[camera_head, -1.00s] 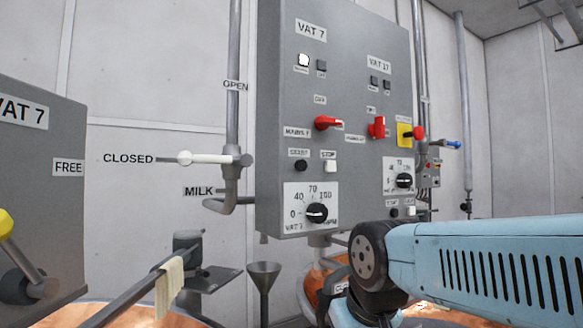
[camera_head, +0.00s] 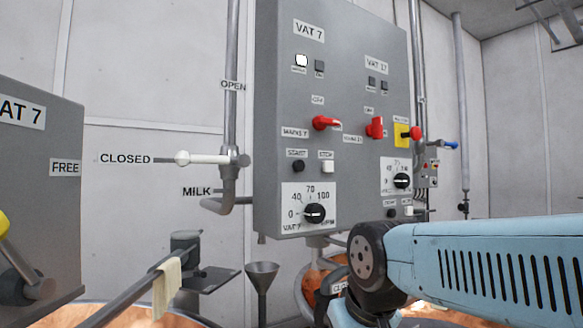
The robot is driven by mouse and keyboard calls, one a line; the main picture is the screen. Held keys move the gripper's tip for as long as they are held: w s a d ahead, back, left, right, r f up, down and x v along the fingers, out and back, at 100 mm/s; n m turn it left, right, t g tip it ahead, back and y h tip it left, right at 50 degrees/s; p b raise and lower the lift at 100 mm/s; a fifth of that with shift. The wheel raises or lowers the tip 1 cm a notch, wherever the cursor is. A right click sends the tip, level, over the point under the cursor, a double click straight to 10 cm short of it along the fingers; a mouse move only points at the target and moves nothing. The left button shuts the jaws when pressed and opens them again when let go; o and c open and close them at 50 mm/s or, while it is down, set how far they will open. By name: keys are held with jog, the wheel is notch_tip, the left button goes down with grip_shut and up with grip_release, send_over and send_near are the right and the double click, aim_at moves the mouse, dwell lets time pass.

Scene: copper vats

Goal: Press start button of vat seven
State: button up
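The grey control panel (camera_head: 268,120) stands upright in the middle, with its left half labelled VAT 7. The start button (camera_head: 298,166) of vat seven is a black round button under a START label. The white stop button (camera_head: 327,166) sits just right of it. Below them is a black dial (camera_head: 315,213) on a white scale. Above them is a red rotary switch (camera_head: 325,123). A white lamp (camera_head: 301,60) at the top looks lit. My light blue arm reaches in from the lower right, below the panel. My gripper is not visible.
The VAT 17 half has its own red switch (camera_head: 375,127) and a yellow-backed red knob (camera_head: 410,133). Left of the panel are a milk pipe with a white valve handle (camera_head: 190,158), a funnel (camera_head: 262,273) and a cloth (camera_head: 167,287) on a bar. A grey box (camera_head: 40,210) stands at far left.

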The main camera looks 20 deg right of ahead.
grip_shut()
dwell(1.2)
